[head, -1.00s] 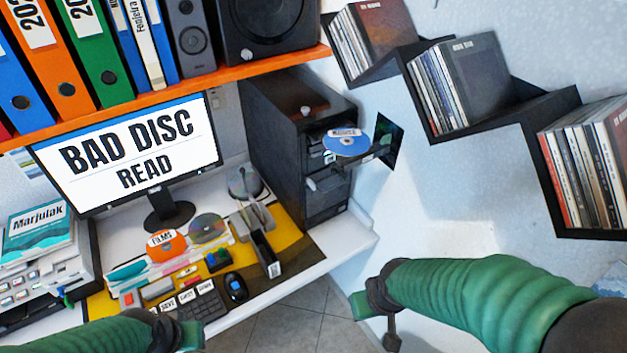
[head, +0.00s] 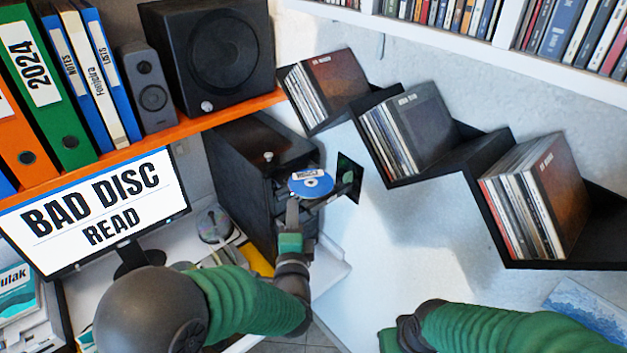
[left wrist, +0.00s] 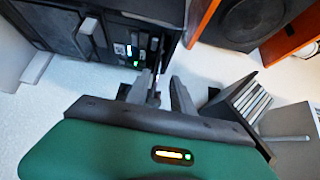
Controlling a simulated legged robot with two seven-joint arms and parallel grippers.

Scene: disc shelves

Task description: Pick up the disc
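A blue-and-white disc (head: 311,183) lies on the tray that sticks out of the dark computer tower (head: 240,175) in the head view. My left gripper (head: 293,212) is at the disc's lower left edge, with its fingers pointing up toward it. In the left wrist view the two fingers of my left gripper (left wrist: 162,90) stand apart, in front of the tower (left wrist: 115,30). I cannot tell there whether the disc's edge is between them. My right arm (head: 500,330) is at the bottom right of the head view; its fingers do not show.
The monitor (head: 95,215) reads "BAD DISC READ". An orange shelf (head: 150,140) with binders and a black speaker (head: 215,55) is above. Black stepped shelves (head: 450,165) with discs hang at right. The pale wall right of the tower is free.

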